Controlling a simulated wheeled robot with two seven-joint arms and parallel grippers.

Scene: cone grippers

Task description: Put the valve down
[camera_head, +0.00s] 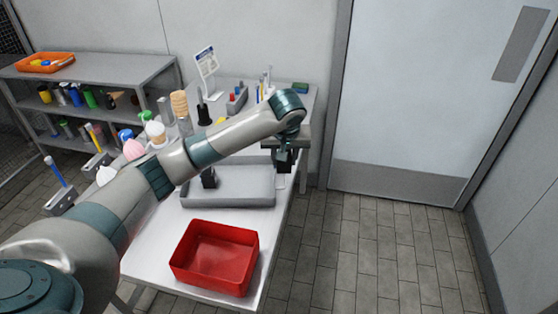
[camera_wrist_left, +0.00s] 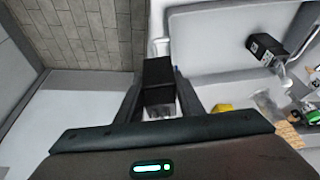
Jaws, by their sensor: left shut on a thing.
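My left gripper (camera_head: 284,165) reaches across the table from the left and hangs near its right edge, by the right end of the grey tray (camera_head: 230,199). In the left wrist view, my left gripper (camera_wrist_left: 157,88) is shut on a black block-shaped valve (camera_wrist_left: 158,72). Its lower part is partly hidden by the fingers. I cannot tell whether it touches the surface below. A similar black part (camera_head: 208,178) stands in the grey tray; it also shows in the left wrist view (camera_wrist_left: 265,48), with a small white label. My right gripper is not in view.
A red bin (camera_head: 216,257) stands at the table's front. The white table (camera_head: 150,254) has free room left of it. Bottles and holders crowd the back and left. A shelf (camera_head: 100,72) stands behind left; a door (camera_head: 430,90) and tiled floor (camera_head: 380,250) lie right.

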